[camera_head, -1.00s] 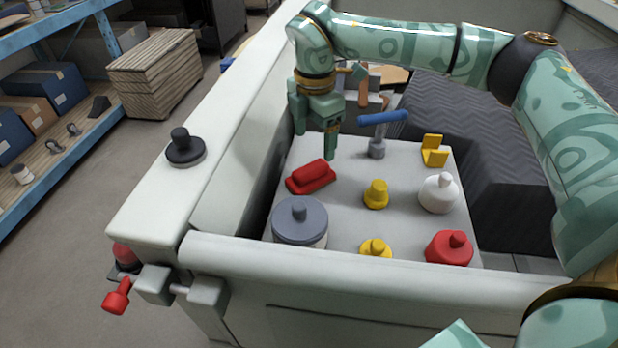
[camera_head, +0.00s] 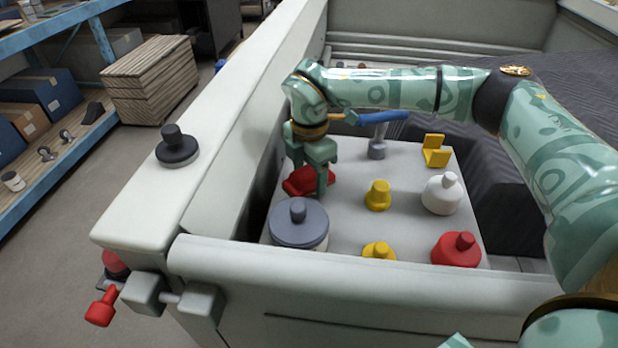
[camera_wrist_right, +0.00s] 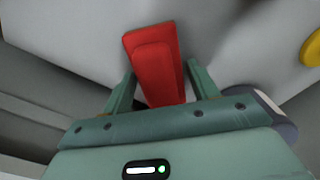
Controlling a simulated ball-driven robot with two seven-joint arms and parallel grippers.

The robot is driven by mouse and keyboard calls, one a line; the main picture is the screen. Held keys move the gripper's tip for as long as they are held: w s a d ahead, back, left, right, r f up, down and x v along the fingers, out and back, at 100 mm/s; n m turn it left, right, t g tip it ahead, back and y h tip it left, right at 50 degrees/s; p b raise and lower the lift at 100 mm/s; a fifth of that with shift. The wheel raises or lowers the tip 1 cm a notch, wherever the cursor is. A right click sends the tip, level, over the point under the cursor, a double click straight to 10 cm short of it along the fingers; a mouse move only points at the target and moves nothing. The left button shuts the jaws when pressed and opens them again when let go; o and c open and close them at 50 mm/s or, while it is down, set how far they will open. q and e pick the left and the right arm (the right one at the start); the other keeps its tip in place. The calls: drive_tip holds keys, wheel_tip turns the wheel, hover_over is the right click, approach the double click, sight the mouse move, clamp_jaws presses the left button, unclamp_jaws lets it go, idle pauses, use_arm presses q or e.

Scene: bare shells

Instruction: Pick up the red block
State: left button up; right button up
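The red block (camera_head: 297,186) lies on the light grey tray surface (camera_head: 350,216), near its left side. It has a raised, narrower top. My right gripper (camera_head: 309,180) is lowered over it, pointing down, and hides part of it in the head view. In the right wrist view the red block (camera_wrist_right: 155,66) sits between the two fingers of my right gripper (camera_wrist_right: 160,78). The fingers are apart, one on each side of it. A small gap shows at the left finger; contact at the right one is unclear. My left gripper is not in view.
A grey lidded pot (camera_head: 299,224) stands close in front of the block. A yellow knob piece (camera_head: 377,196), a white bottle (camera_head: 441,194), a red pot (camera_head: 456,250) and a blue-handled tool (camera_head: 380,120) stand around. A pale wall (camera_head: 240,160) rises at the left.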

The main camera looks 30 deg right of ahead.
sight(310, 170)
drive_tip(key=c, duration=0.7)
drive_tip(key=shift+w+r, duration=0.1)
drive_tip(key=shift+r, duration=0.2)
drive_tip(key=r+p, duration=0.1)
drive_tip(key=r, duration=0.3)
drive_tip(key=shift+s+a+p, duration=0.1)
drive_tip(key=shift+s+p, duration=0.3)
drive_tip(key=s+a+r, duration=0.1)
drive_tip(key=s+r, duration=0.1)
drive_tip(key=s, duration=0.2)
drive_tip(key=s+a+r+p, duration=0.1)
drive_tip(key=s+a+r, duration=0.1)
drive_tip(key=s+r, duration=0.1)
drive_tip(key=s+a+r+p, duration=0.1)
drive_tip(key=s+r, duration=0.2)
drive_tip(key=s, duration=0.2)
drive_tip(key=shift+s+a+r, duration=0.15)
drive_tip(key=shift+s+r, duration=0.05)
drive_tip(key=shift+s, duration=0.05)
drive_tip(key=shift+o, duration=1.3)
drive_tip(key=shift+r+p, duration=0.1)
drive_tip(key=shift+p, duration=0.2)
